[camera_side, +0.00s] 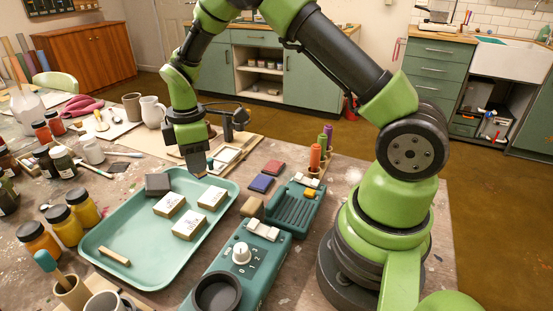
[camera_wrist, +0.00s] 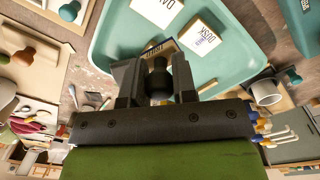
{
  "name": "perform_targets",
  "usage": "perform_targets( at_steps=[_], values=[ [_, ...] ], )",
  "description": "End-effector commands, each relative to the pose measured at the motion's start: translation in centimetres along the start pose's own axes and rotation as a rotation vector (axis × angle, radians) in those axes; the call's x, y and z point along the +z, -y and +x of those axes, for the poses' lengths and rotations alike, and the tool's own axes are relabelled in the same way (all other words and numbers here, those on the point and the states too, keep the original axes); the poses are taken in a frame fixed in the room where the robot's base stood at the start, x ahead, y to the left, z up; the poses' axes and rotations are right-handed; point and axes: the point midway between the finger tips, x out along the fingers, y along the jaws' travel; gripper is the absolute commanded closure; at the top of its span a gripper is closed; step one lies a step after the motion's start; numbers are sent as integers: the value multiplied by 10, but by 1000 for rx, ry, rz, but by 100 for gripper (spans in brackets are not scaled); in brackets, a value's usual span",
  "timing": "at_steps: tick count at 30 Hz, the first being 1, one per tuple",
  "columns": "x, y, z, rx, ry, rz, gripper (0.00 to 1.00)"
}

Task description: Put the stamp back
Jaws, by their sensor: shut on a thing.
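My gripper (camera_side: 196,166) is over the far end of the green tray (camera_side: 120,275). In the wrist view its two fingers (camera_wrist: 158,85) are closed around a dark, round-topped handle, which I take to be the stamp (camera_wrist: 158,66). Its lower end is hidden by the fingers, and in the side view I cannot make it out. A teal-handled stamp (camera_wrist: 69,11) and a brown-handled stamp (camera_wrist: 24,54) stand on a pale wooden board (camera_wrist: 45,88) at the left of the wrist view.
The tray holds labelled pale blocks (camera_side: 169,205), a dark grey block (camera_side: 157,184) and a wooden stick (camera_side: 114,256). Paint jars (camera_side: 82,207) stand left of it. A device with a white knob (camera_side: 242,252) and a ridged green box (camera_side: 292,208) stand right. Mugs (camera_side: 152,112) are behind.

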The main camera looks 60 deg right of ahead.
Motion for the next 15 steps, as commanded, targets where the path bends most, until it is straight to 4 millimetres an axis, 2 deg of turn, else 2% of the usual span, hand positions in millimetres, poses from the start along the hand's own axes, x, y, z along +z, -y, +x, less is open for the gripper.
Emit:
perform_targets(
  at_steps=[1, 5, 6, 9, 12, 15],
  values=[
    [20, -20, 0, 3, 1, 118, 89],
    [78, -64, -2, 7, 8, 440, 89],
    [98, -75, -3, 8, 10, 539, 89],
    [148, -96, -5, 11, 15, 773, 89],
    [192, -109, -6, 13, 19, 968, 89],
    [226, -114, -8, 15, 22, 1116, 89]
  ],
)
